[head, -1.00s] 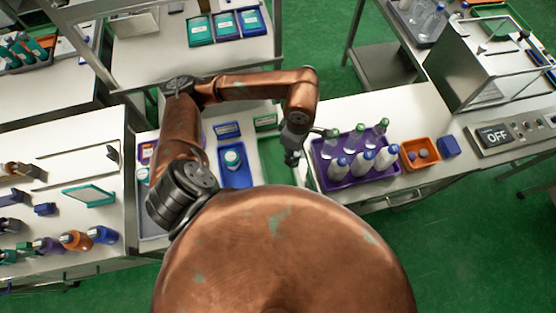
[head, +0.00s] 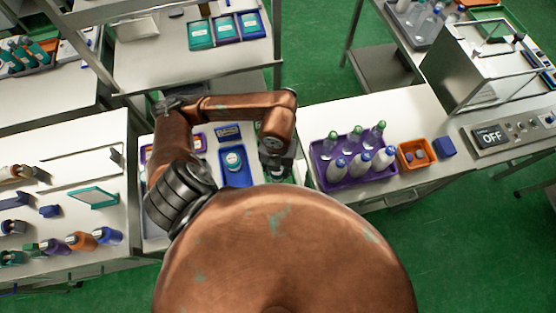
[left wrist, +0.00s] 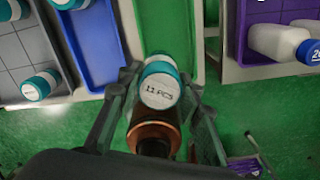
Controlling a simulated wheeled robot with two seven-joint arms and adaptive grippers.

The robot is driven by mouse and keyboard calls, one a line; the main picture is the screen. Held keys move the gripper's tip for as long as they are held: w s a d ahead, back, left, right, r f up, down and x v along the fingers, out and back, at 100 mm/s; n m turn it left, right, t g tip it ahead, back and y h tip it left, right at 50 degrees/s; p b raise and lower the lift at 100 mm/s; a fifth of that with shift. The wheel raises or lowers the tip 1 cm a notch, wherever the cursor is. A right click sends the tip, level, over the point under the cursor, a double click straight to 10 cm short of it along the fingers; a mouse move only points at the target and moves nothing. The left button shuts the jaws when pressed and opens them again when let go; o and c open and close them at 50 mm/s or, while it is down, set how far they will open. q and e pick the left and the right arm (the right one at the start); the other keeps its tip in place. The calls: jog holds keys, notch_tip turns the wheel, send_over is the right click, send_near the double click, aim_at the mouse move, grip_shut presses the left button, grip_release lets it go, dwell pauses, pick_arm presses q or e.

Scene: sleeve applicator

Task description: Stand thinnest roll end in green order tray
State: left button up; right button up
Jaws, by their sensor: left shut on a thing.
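My left gripper (left wrist: 160,92) is shut on a teal and white roll end (left wrist: 160,88), whose white face reads "11 PCS". The roll end is between the fingertips, its labelled face toward the wrist camera. A copper-brown part shows closer in, between the fingers; I cannot tell what it is. The green order tray (left wrist: 165,25) lies just beyond the roll end in the left wrist view; I cannot tell whether they touch. In the head view my left gripper (head: 280,172) is mostly hidden by my own arm and body. My right gripper is out of view.
A blue tray (left wrist: 92,45) is left of the green tray; in the head view this blue tray (head: 236,180) holds a teal and white roll. A grey divided tray (left wrist: 30,50) is farther left. A purple crate (head: 345,180) of bottles and an orange bin (head: 403,160) stand right.

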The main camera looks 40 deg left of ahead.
pick_arm(q)
jog(key=shift+s+n, duration=0.3)
jog(key=shift+n, duration=0.6)
jog(key=shift+w+a, duration=0.1)
jog(key=shift+a, duration=0.1)
jog(key=w+a+f+p, duration=0.1)
jog(key=w+a+f, duration=0.2)
jog(key=f, duration=0.1)
jog(key=w+a+f+p, duration=0.1)
jog(key=w+a+f, duration=0.2)
jog(key=w+f, duration=0.1)
jog(key=w+a+f+p, duration=0.1)
jog(key=w+a+f, duration=0.1)
jog(key=w+f, duration=0.1)
jog(key=shift+w+a+f, duration=0.15)
jog(key=shift+a+f, duration=0.25)
jog(key=shift+f, duration=0.55)
jog(key=shift+f, duration=0.15)
jog(key=o, duration=1.1)
jog(key=shift+o, duration=0.2)
